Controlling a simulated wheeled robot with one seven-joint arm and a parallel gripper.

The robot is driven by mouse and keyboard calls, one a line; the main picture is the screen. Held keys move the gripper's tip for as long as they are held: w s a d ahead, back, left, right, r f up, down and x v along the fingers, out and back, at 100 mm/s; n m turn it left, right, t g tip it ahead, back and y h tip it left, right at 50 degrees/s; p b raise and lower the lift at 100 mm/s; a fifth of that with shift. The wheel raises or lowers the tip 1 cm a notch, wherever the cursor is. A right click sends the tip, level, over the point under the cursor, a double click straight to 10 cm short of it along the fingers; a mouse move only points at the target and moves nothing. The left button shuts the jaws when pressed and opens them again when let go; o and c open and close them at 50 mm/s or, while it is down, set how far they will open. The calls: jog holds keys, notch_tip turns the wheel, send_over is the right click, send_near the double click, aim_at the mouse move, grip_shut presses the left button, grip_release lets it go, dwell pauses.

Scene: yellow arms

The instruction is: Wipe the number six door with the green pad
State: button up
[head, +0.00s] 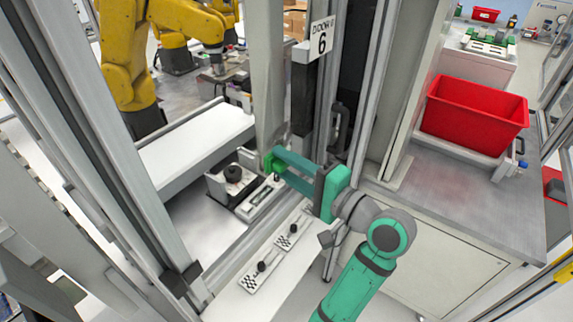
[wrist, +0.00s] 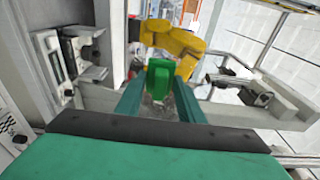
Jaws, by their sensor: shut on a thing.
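My gripper (head: 281,169) is shut on the green pad (head: 268,163), which sits at its fingertips. In the wrist view the green pad (wrist: 159,78) shows between the two teal fingers. I cannot tell whether the pad touches the panel.
A yellow robot arm (head: 128,62) stands behind the frame, above a white conveyor (head: 195,148). A red bin (head: 474,115) sits on the grey cabinet at right. A white ledge with black-knobbed fixtures (head: 262,268) lies below my gripper. Metal posts stand on both sides.

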jog(key=shift+x, duration=0.95)
dwell(0.5)
